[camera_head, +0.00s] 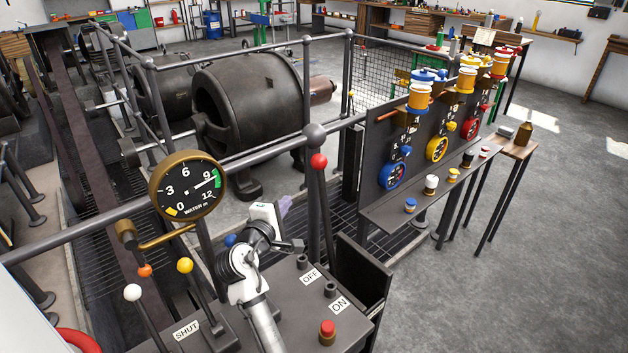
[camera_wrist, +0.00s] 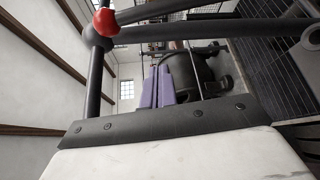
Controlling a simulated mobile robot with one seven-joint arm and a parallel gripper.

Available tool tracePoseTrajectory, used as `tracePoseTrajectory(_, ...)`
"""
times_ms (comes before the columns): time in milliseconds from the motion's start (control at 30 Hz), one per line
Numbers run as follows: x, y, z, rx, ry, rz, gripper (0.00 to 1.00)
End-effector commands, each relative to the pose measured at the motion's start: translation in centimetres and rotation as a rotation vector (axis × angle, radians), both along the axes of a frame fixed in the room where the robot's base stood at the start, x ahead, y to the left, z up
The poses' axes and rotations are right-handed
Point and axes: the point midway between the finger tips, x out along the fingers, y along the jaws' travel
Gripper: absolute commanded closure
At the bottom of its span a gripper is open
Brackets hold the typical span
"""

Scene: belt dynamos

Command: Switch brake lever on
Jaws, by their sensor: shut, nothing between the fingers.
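A dark lever with a red ball knob (camera_head: 318,161) rises from the control desk behind the OFF label (camera_head: 310,277) and ON label (camera_head: 339,304). It looks near upright; whether it is the brake lever I cannot tell from any label. My gripper (camera_head: 286,204) has purple fingers and is just left of this lever's shaft, below the knob, apparently apart from it. In the wrist view the fingers (camera_wrist: 166,80) are together and empty, and the red knob (camera_wrist: 106,22) is at upper left. My wrist hides part of the desk behind it.
White (camera_head: 132,292), orange (camera_head: 144,270) and yellow (camera_head: 185,265) knobbed levers stand left on the desk. A water gauge (camera_head: 187,184) and a grey railing (camera_head: 100,228) stand behind. A red button (camera_head: 327,327) is at the front. A gauge panel (camera_head: 372,150) is at right.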

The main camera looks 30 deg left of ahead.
Motion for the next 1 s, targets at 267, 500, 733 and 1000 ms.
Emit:
tracePoseTrajectory(267,0.3,0.1,0.0,0.006,-0.002,0.001,1.00)
tracePoseTrajectory(500,3.8,0.7,-0.5,0.008,-0.003,-0.001,1.00)
tracePoseTrajectory(733,8.3,1.6,-1.0,0.008,-0.003,0.001,1.00)
tracePoseTrajectory(1000,9.5,-0.6,-0.3,0.008,0.000,0.001,1.00)
